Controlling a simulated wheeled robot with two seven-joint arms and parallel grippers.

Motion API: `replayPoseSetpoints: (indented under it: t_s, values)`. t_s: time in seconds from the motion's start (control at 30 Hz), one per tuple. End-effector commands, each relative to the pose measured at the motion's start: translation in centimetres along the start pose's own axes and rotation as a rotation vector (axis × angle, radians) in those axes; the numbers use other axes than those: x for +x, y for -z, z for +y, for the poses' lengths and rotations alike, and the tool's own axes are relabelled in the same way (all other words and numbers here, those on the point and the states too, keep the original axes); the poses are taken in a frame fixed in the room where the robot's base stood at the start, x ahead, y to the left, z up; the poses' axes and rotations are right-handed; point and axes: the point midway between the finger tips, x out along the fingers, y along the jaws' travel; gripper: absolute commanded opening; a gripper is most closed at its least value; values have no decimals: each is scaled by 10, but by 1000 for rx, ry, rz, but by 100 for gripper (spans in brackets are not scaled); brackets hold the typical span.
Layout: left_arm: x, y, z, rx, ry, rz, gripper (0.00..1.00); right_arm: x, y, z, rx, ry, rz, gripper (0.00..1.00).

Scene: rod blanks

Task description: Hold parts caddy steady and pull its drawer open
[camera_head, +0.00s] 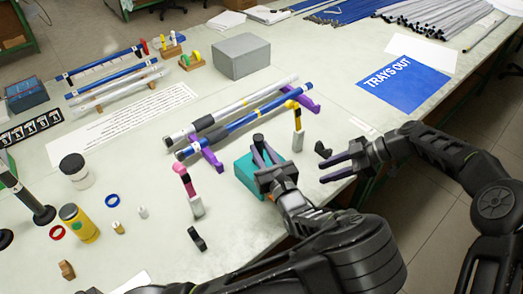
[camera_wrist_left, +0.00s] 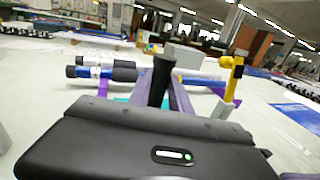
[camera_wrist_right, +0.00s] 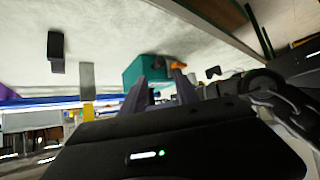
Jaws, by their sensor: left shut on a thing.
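The parts caddy is a teal box (camera_head: 246,172) near the front edge of the table; it also shows in the right wrist view (camera_wrist_right: 148,68). A black upright post (camera_wrist_left: 162,78), seemingly its handle, stands on it. My left gripper (camera_head: 265,156) is over the caddy, its fingers shut on this post. A small orange part (camera_wrist_right: 178,65) shows at the caddy's side, perhaps the drawer pull. I cannot tell how far the drawer is out. My right gripper (camera_head: 322,170) is open and empty, to the right of the caddy and apart from it.
Silver and blue rods (camera_head: 240,108) lie on purple stands behind the caddy. A yellow-topped tool (camera_head: 296,125) stands behind right and a pink-topped one (camera_head: 188,188) at left. A blue sheet (camera_head: 405,85) lies at the right.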

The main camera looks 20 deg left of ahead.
Motion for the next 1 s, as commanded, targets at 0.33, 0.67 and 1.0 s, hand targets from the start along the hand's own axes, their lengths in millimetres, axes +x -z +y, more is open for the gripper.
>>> replayPoseSetpoints:
  t_s: [0.33, 0.67, 1.0]
  values:
    - [0, 0, 0, 0, 0, 0, 0, 0, 0, 0, 0, 0, 0, 36]
    - [0, 0, 0, 0, 0, 1, 0, -12, -16, 1, 29, -22, 1, 32]
    - [0, 0, 0, 0, 1, 1, 0, -19, -58, -55, 581, -112, 346, 32]
